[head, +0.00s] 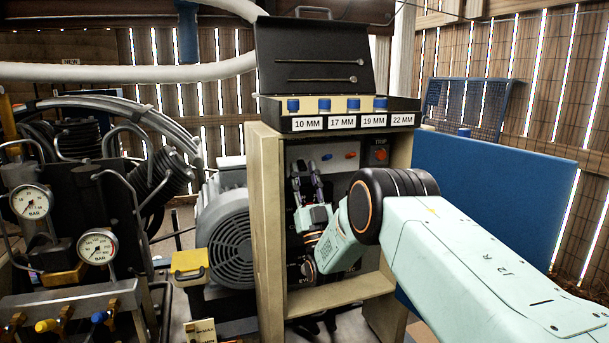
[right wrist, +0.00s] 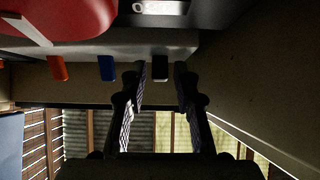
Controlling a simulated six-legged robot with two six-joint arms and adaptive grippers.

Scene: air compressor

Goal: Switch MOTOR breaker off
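The control panel (head: 335,165) sits inside a tan wooden frame below the toolbox. A blue toggle (head: 327,157) and a red-orange toggle (head: 350,155) show on its upper part. In the right wrist view, a red (right wrist: 58,68), a blue (right wrist: 106,68) and a black toggle (right wrist: 160,68) stand in a row. I cannot read which is the MOTOR breaker. My right gripper (head: 305,168) is open at the panel's upper left; in its wrist view (right wrist: 157,82) the fingertips lie on either side of the black toggle, with visible gaps. My left gripper is out of view.
A red STOP knob (head: 381,154) is right of the toggles. The frame's left post (head: 264,220) stands close beside my right gripper. A black toolbox (head: 320,60) with labelled sockets sits on top. The motor (head: 228,240) and gauges (head: 97,246) are to the left.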

